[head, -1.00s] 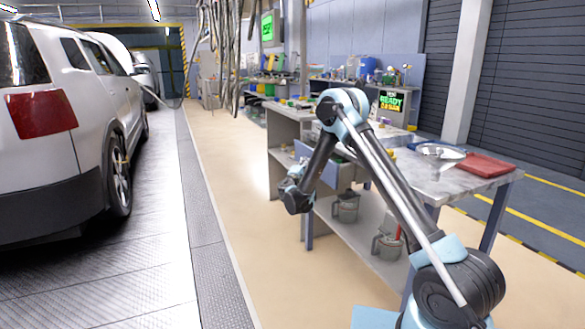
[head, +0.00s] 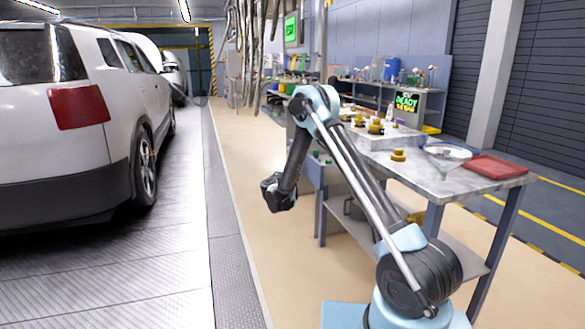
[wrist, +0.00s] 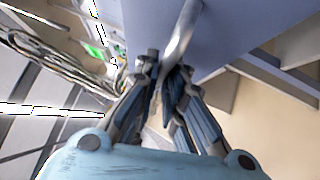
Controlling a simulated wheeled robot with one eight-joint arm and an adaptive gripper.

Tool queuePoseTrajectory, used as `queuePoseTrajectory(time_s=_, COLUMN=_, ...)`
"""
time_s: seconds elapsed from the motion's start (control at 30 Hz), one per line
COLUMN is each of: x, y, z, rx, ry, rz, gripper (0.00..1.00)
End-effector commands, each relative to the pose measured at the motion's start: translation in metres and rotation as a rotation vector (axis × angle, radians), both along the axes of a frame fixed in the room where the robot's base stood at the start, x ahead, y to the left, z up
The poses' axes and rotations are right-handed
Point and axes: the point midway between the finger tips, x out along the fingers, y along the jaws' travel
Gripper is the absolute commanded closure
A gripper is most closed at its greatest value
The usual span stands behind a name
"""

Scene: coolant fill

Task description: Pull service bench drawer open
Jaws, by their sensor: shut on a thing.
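The service bench (head: 420,180) has a grey worn top and stands to the right in the head view. My gripper (head: 279,195) hangs at the bench's left side, low on my bent arm. In the wrist view my gripper (wrist: 160,85) has its fingers closed together around the lower end of a silver bar handle (wrist: 183,35). The handle is on the blue-grey drawer front (wrist: 235,35). In the head view my arm hides much of the drawer, and small green things show beside my arm at drawer height.
Yellow caps (head: 398,155), a funnel (head: 448,152) and a red cloth (head: 496,168) lie on the bench top. A white car (head: 80,140) stands at the left. The beige floor (head: 245,150) between car and bench is clear. Hoses (head: 260,40) hang behind.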

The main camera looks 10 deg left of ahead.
Motion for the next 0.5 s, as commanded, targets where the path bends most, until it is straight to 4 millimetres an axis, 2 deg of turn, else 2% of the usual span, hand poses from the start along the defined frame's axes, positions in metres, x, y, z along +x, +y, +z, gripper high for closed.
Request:
queuePoseTrajectory(time_s=0.23, x=-0.0004, y=-0.0028, z=-0.0027, rx=0.005, ry=0.004, rz=-0.003, gripper=1.0)
queuePoseTrajectory(time_s=0.27, x=-0.0004, y=-0.0027, z=-0.0027, rx=0.005, ry=0.004, rz=-0.003, gripper=0.88)
queuePoseTrajectory(time_s=0.33, x=-0.0003, y=-0.0025, z=-0.0024, rx=0.005, ry=0.003, rz=-0.002, gripper=0.72)
queuePoseTrajectory(time_s=0.5, x=0.0004, y=-0.0026, z=-0.0012, rx=0.003, ry=0.002, rz=-0.002, gripper=0.7)
